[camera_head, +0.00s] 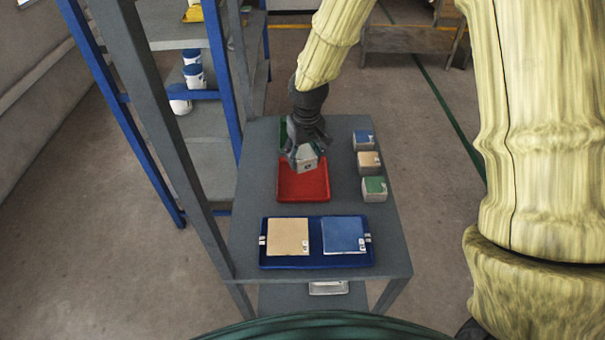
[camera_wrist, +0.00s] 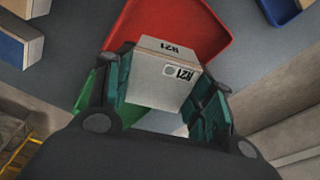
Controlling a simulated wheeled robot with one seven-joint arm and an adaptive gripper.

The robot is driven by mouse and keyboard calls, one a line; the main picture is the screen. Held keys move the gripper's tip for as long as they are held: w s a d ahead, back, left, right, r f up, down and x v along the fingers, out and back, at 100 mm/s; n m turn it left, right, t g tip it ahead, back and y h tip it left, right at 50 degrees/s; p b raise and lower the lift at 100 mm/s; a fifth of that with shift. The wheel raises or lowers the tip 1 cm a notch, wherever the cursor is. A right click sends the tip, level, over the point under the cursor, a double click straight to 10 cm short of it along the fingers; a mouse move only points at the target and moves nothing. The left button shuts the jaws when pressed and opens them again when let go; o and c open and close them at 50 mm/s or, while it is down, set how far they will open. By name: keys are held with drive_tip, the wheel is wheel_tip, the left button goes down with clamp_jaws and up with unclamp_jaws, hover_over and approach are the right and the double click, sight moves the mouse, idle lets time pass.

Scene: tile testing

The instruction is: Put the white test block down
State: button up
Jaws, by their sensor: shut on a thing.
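The white test block (camera_head: 307,161) is in my gripper (camera_head: 305,158), over the back part of the red tray (camera_head: 303,188) in the head view. In the wrist view the white block (camera_wrist: 160,80) shows dark printed marks and sits between the two green finger pads of my gripper (camera_wrist: 163,100). The red tray (camera_wrist: 205,25) lies beyond it. I cannot tell whether the block touches the tray. A green tray (camera_head: 283,135) is partly hidden behind my gripper, and its edge also shows in the wrist view (camera_wrist: 88,92).
On the grey table (camera_head: 395,250), a blue-topped block (camera_head: 363,140), a tan-topped block (camera_head: 369,163) and a green-topped block (camera_head: 374,189) stand in a column at the right. A blue tray (camera_head: 315,262) at the front holds a tan tile (camera_head: 288,237) and a blue tile (camera_head: 343,235). Shelving (camera_head: 205,135) borders the left.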

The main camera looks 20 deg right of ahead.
sight(304, 155)
drive_tip(key=shift+f, duration=3.35)
drive_tip(key=shift+f, duration=0.1)
drive_tip(key=o, duration=1.3)
drive_tip(key=r, duration=0.4)
drive_tip(key=s+r, duration=0.1)
drive_tip(key=r, duration=0.7)
drive_tip(key=shift+s+r, duration=0.1)
drive_tip(key=shift+s, duration=0.1)
